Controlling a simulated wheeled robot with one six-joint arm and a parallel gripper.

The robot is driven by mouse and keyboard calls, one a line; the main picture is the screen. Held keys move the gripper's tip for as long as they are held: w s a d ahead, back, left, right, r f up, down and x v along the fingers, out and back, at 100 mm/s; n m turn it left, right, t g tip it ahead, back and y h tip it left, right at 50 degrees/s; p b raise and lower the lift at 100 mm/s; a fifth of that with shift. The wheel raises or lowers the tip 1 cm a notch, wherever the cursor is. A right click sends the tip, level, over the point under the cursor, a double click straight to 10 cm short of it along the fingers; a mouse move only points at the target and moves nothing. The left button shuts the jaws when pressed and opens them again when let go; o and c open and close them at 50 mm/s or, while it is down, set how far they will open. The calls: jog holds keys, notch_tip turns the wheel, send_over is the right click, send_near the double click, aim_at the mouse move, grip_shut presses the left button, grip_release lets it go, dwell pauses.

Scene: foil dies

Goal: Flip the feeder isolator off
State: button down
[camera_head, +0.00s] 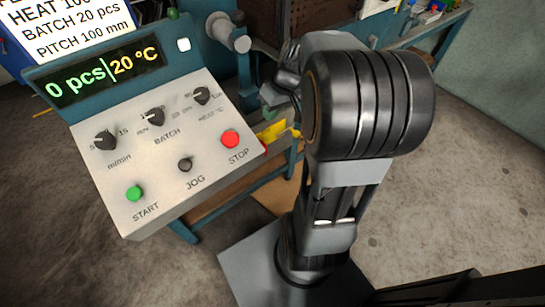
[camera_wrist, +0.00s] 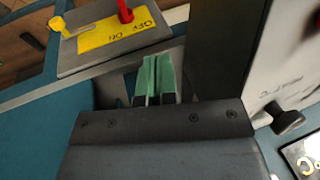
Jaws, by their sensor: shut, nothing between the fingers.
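The feeder isolator shows in the wrist view as a red lever (camera_wrist: 125,12) on a yellow plate (camera_wrist: 105,34) marked OFF and ON. The lever's top is cut off by the frame edge, so I cannot tell which mark it is set to. In the head view the yellow plate (camera_head: 272,132) shows beside the control console, partly behind my arm. My gripper (camera_wrist: 155,62) has green fingertips, shut together and empty. In the wrist view they are below the plate, apart from the lever. In the head view the gripper is mostly hidden by my wrist.
The console (camera_head: 170,165) has dials, a green START button (camera_head: 134,193) and a red STOP button (camera_head: 230,139). A dark upright panel (camera_wrist: 222,50) is close right of my fingers.

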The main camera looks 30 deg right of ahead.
jog(key=w+d+f+n+t+y+b, duration=0.1)
jog(key=w+d+f+t+y+b, duration=0.1)
jog(key=d+f+b, duration=0.5)
jog(key=w+d+f, duration=0.1)
jog(key=d+f, duration=0.5)
jog(key=f, duration=0.2)
jog(key=shift+d+f+y, duration=0.15)
jog(key=shift+f+y, duration=0.05)
jog(key=shift+y, duration=0.1)
jog(key=w+a+f+b, duration=0.2)
jog(key=a+f+b, duration=0.1)
jog(key=a+f, duration=0.5)
jog(key=shift+w+a+b, duration=0.35)
jog(key=shift+w+a, duration=0.05)
jog(key=shift+a, duration=0.2)
